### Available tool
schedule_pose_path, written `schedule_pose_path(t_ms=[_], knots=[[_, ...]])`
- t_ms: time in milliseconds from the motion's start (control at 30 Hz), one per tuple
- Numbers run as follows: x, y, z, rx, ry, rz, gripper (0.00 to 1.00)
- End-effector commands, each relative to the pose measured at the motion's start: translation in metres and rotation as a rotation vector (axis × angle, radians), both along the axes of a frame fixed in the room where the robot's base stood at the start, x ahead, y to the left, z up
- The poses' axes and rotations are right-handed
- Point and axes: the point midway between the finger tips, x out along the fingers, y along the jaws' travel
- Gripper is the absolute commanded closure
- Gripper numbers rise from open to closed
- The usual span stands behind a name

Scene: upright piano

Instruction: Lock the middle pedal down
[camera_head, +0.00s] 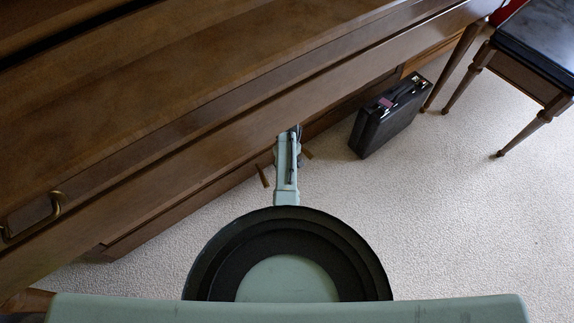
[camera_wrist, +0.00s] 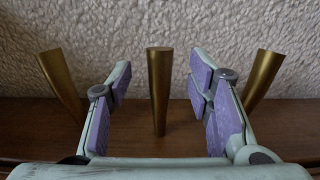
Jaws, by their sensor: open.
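The middle pedal (camera_wrist: 160,95) is a brass bar, seen in the wrist view between the two fingers of my gripper (camera_wrist: 161,75). My gripper is open, with its lilac pads on either side of the pedal and a visible gap on both sides. The left pedal (camera_wrist: 62,85) and right pedal (camera_wrist: 262,78) lie outside the fingers. In the head view, one pedal (camera_head: 263,177) shows left of my arm and another (camera_head: 308,154) shows right of it. My arm and the piano hide the middle pedal and my fingers there.
The piano (camera_head: 180,120) overhangs the pedal area. Its wooden base (camera_wrist: 165,142) runs across below the pedals in the wrist view. A black case (camera_head: 388,117) stands on the carpet (camera_head: 440,220) to the right, near a bench (camera_head: 535,50). The carpet at right front is clear.

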Motion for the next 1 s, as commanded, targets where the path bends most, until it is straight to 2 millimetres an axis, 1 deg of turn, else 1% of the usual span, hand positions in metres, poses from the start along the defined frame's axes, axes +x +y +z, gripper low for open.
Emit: schedule_pose_path(t_ms=[67, 733, 767, 1000], knots=[[0.0001, 0.0000, 0.0003, 0.000, 0.000, 0.000, 0.54], [-0.0001, -0.0001, 0.0003, 0.000, 0.000, 0.000, 0.99], [-0.0001, -0.0001, 0.0003, 0.000, 0.000, 0.000, 1.00], [-0.0002, -0.0001, 0.0003, 0.000, 0.000, 0.000, 1.00]])
